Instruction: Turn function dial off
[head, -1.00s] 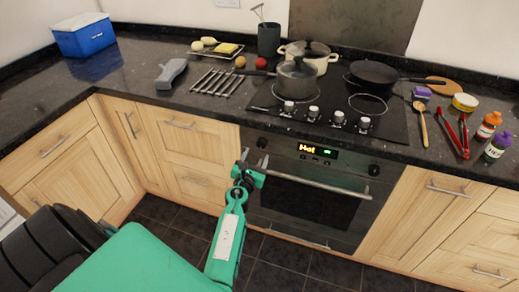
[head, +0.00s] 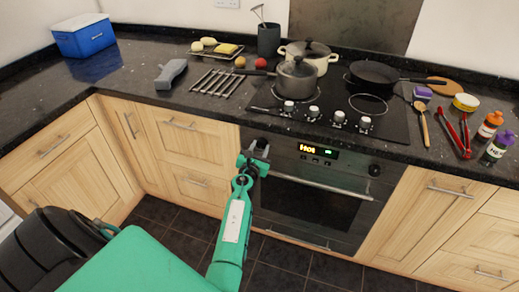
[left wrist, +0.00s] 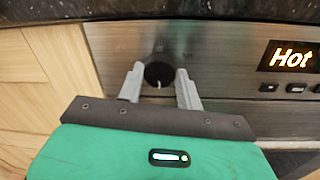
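The oven (head: 310,195) is built in under the hob, and its display (head: 318,151) reads "Hot". The left dial is a round black knob (left wrist: 158,74) with a pale mark pointing roughly downward. In the left wrist view my left gripper (left wrist: 160,82) is open, with one finger on each side of this knob; I cannot tell whether they touch it. In the head view my left gripper (head: 256,150) covers that knob. A second black dial (head: 374,170) sits right of the display. My right gripper is not in view.
The oven handle (head: 320,186) runs below the panel, close to my left gripper. The dark counter edge (left wrist: 200,10) overhangs the panel above. Hob knobs (head: 339,117), a lidded saucepan (head: 297,80) and a frying pan (head: 374,73) are on top. The floor in front is clear.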

